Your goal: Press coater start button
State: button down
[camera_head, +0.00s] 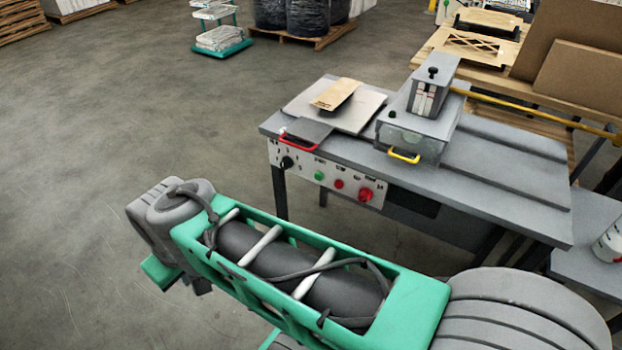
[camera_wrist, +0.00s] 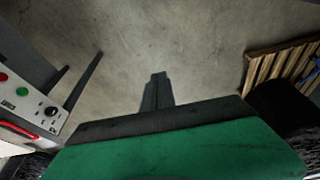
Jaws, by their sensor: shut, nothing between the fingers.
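The coater is a grey bench (camera_head: 500,190) with a white control panel (camera_head: 305,168) on its front side. The panel carries a green button (camera_head: 319,176), a small red button (camera_head: 339,184), a larger red knob (camera_head: 365,194) and a black knob (camera_head: 287,162). In the wrist view the panel is at the left edge, with the green button (camera_wrist: 22,91) and the black knob (camera_wrist: 50,111) showing. My gripper (camera_wrist: 158,76) is shut and empty, over bare floor, to the right of the panel and apart from it. The head view does not clearly show its fingers.
A red handle (camera_head: 299,143) and a yellow handle (camera_head: 404,157) stick out above the panel. A brown piece (camera_head: 336,94) lies on the bench's plate. A wooden pallet (camera_wrist: 285,62) is at the right in the wrist view. The floor left of the bench is clear.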

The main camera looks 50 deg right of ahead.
jog(key=w+d+f+n+t+h+b, duration=0.2)
jog(key=w+d+f+t+b, duration=0.4)
jog(key=w+d+f+b, duration=0.9)
jog(key=s+d+f+t+h+b, duration=0.2)
jog(key=d+f+b, duration=0.1)
jog(key=d+b, duration=0.5)
jog(key=s+d+f+t+h+b, duration=0.1)
jog(key=d+f+h+b, duration=0.15)
jog(key=d+b, duration=0.45)
jog(key=s+d+f+t+h+b, duration=0.1)
jog(key=s+d+h, duration=0.3)
jog(key=d, duration=0.8)
jog(key=shift+s+b, duration=0.7)
jog(key=shift+s, duration=0.5)
jog(key=shift+d+f, duration=0.1)
